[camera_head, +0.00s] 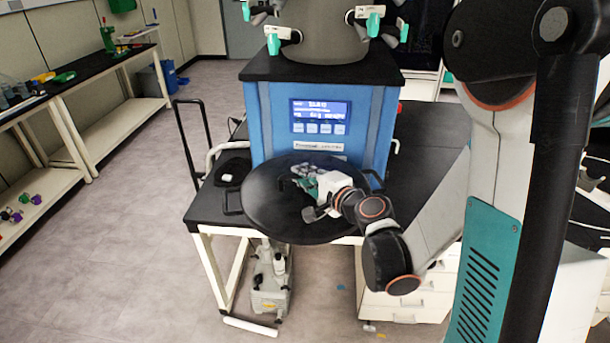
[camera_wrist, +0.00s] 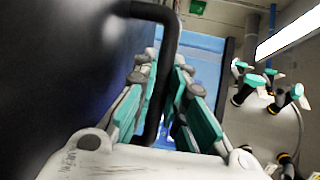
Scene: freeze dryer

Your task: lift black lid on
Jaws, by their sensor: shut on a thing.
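The black lid (camera_head: 268,207) is a large round disc with handles, in front of the blue freeze dryer (camera_head: 262,122) in the head view. My gripper (camera_head: 308,178) reaches over the lid from the right and is shut on the lid's handle. In the wrist view the dark lid face (camera_wrist: 60,70) fills the left side. The black bar of the handle (camera_wrist: 168,60) runs between the green fingers of my gripper (camera_wrist: 165,85). Whether the lid touches the table below is hidden.
The black table (camera_head: 205,205) lies under and beside the lid, with a small dark item (camera_head: 232,172) at left. A pump (camera_head: 270,285) stands on the floor below. Side benches (camera_head: 85,75) are at left.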

